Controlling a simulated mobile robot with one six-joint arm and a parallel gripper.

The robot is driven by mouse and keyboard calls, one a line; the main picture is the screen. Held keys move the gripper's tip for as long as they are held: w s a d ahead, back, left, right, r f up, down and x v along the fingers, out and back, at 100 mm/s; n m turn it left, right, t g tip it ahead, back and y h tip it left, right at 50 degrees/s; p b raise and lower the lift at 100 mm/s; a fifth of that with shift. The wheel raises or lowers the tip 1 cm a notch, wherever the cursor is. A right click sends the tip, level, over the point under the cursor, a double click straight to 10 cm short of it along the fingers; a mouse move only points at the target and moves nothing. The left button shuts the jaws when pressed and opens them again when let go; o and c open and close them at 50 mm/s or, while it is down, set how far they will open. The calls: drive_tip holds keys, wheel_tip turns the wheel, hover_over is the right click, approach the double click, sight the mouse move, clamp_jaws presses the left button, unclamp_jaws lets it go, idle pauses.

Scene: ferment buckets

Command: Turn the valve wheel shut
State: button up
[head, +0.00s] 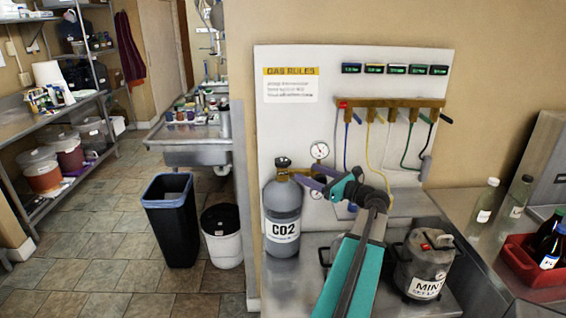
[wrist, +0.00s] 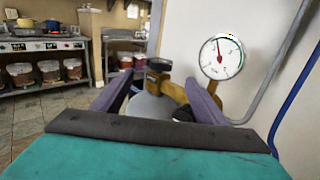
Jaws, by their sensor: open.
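The black valve wheel (head: 283,161) sits on top of the grey CO2 cylinder (head: 283,222), above its brass valve body. In the wrist view the wheel (wrist: 160,64) shows beyond and between the purple fingers, near the left one. My gripper (head: 309,176) is open and just right of the valve in the head view. In the wrist view my gripper (wrist: 157,84) has nothing held between its fingers, with the wheel ahead and apart from them. The brass regulator (wrist: 176,92) lies behind the right finger, which partly hides it. Contact with the regulator cannot be told.
A round pressure gauge (wrist: 221,56) stands right of the fingers, close to the wall panel. A grey MINI keg (head: 425,264) stands right of my arm. Hoses hang from the manifold (head: 390,103) above. Open floor lies left, around the dark bin (head: 170,220).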

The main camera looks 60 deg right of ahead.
sight(283, 160)
drive_tip(key=shift+w, duration=0.1)
drive_tip(key=w+p, duration=0.1)
drive_tip(key=w, duration=0.2)
drive_tip(key=w+d+p, duration=0.1)
drive_tip(key=w, duration=0.3)
drive_tip(key=w+d+p, duration=0.1)
drive_tip(key=w, duration=0.3)
drive_tip(key=shift+w+r+p, duration=0.1)
drive_tip(key=shift+w+p, duration=0.05)
drive_tip(key=shift+p, duration=0.15)
drive_tip(key=shift+w+d, duration=0.1)
drive_tip(key=shift+w, duration=0.85)
drive_tip(key=c, duration=1.1)
